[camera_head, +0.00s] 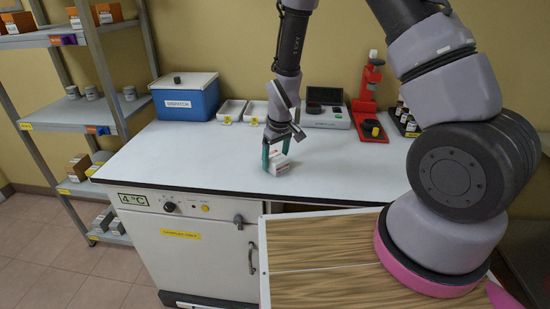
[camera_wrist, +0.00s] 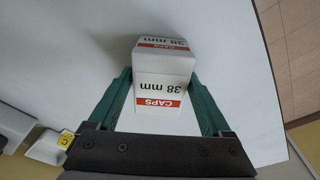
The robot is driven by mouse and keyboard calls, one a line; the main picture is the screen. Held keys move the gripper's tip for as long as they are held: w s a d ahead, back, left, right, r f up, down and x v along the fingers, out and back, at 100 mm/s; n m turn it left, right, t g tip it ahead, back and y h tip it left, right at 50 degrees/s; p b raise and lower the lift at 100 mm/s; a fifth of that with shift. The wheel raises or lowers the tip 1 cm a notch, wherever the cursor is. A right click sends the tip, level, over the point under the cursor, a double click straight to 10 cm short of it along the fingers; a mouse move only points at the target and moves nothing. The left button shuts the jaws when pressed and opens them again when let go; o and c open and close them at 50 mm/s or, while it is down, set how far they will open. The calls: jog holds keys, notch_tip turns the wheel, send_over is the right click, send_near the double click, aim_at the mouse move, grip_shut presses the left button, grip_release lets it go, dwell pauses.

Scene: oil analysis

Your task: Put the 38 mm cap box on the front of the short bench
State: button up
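The 38 mm cap box (camera_head: 280,165) is a small white carton with red bands, at the white top of the short bench (camera_head: 215,160), near its front edge and right of the middle. In the wrist view the box (camera_wrist: 162,88) shows "CAPS 38 mm" upside down. My gripper (camera_head: 275,158) reaches down from above, its green fingers on either side of the box. In the wrist view both fingertips of the gripper (camera_wrist: 161,78) appear to touch the box's sides. The box's underside is hidden, so I cannot tell whether it rests on the bench.
Behind the box stand a blue bin (camera_head: 185,98), white trays (camera_head: 231,110), a grey instrument (camera_head: 324,108) and a red stand (camera_head: 370,98). A shelf rack (camera_head: 60,115) is at left. A wood-topped surface (camera_head: 320,280) is in front. The bench top left of the box is clear.

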jog(key=shift+o, duration=0.4)
jog(key=shift+r, duration=0.25)
notch_tip(320, 180, up, 12)
jog(key=s+d, duration=0.1)
jog(key=s, duration=0.1)
notch_tip(320, 180, up, 9)
jog(key=m+t, duration=0.1)
jog(key=m, duration=0.2)
send_over(279, 159)
jog(key=d, duration=0.5)
jog(key=s+d+r+m+t, duration=0.2)
jog(key=s+d+r+m, duration=0.2)
jog(key=s+d+r, duration=0.2)
jog(key=s+d+r+m+t+y, duration=0.1)
jog(key=s+d+r+m, duration=0.3)
jog(key=s+r, duration=0.6)
notch_tip(279, 159, up, 4)
jog(key=d+t, duration=0.1)
jog(key=d, duration=0.1)
jog(key=shift+d+t, duration=0.4)
